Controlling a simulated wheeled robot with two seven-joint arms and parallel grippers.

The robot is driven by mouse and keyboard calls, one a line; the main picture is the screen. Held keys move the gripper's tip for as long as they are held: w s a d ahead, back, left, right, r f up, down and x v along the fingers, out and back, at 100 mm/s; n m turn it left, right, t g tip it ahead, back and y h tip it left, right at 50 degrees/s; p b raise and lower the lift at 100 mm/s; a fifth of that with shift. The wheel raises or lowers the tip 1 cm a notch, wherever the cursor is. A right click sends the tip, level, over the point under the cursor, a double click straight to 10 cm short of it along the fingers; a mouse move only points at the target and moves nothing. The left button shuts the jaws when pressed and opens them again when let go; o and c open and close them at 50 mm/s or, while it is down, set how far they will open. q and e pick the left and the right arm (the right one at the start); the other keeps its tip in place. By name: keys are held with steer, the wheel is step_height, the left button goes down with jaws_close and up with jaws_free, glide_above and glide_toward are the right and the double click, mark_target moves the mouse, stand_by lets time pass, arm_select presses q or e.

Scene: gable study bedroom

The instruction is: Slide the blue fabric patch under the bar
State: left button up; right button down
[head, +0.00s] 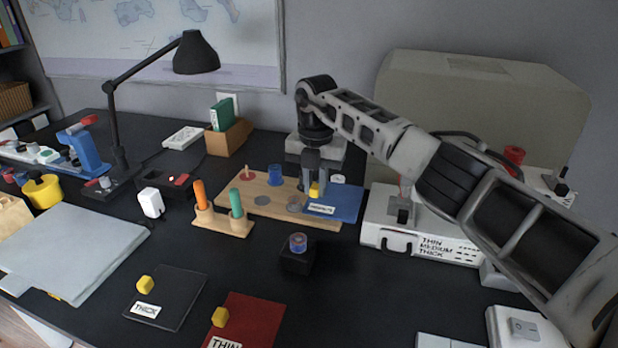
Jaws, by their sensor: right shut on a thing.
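The blue fabric patch (345,203), with a white label and a yellow knob (314,190), is at the right end of a wooden board (240,208). My right gripper (313,186) reaches down from above and is shut on the yellow knob. I cannot tell whether the patch rests on the board or hangs just above it. To its right is a white device (440,243) lettered THIN, MEDIUM, THICK, with a dark block (402,212) at its left end. My arm partly covers this device, and I cannot make out a bar clearly. My left gripper is not in view.
A dark THICK patch (180,308) and a red THIN patch (255,318) lie at the front, each with a yellow knob. A small black stand (298,262) and a peg holder (222,222) stand nearby. Black table surface is clear between stand and device.

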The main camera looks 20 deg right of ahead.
mark_target(358, 202)
steer(key=shift+s+d+f, duration=0.3)
steer(key=shift+d+f, duration=0.1)
steer(key=shift+d, duration=0.05)
steer(key=shift+s+d, duration=0.5)
steer(key=shift+d, duration=0.2)
steer(key=shift+s+d+f+p, duration=0.1)
steer(key=shift+s+d+p, duration=0.25)
steer(key=shift+s+d, duration=0.9)
steer(key=shift+d, duration=0.4)
steer(key=shift+s+d+p, duration=0.65)
steer(key=shift+s+d, duration=0.05)
steer(key=shift+d, duration=0.2)
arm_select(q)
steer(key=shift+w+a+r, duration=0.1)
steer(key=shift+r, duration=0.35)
arm_select(e)
steer(key=shift+s+d+f, duration=0.1)
steer(key=shift+s+d, duration=0.4)
steer(key=shift+d, duration=0.15)
arm_select(q)
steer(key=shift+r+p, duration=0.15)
steer(key=shift+p, duration=0.2)
arm_select(e)
steer(key=shift+d, duration=0.1)
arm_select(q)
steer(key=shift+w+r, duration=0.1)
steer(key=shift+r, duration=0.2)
arm_select(e)
steer(key=shift+f, duration=0.1)
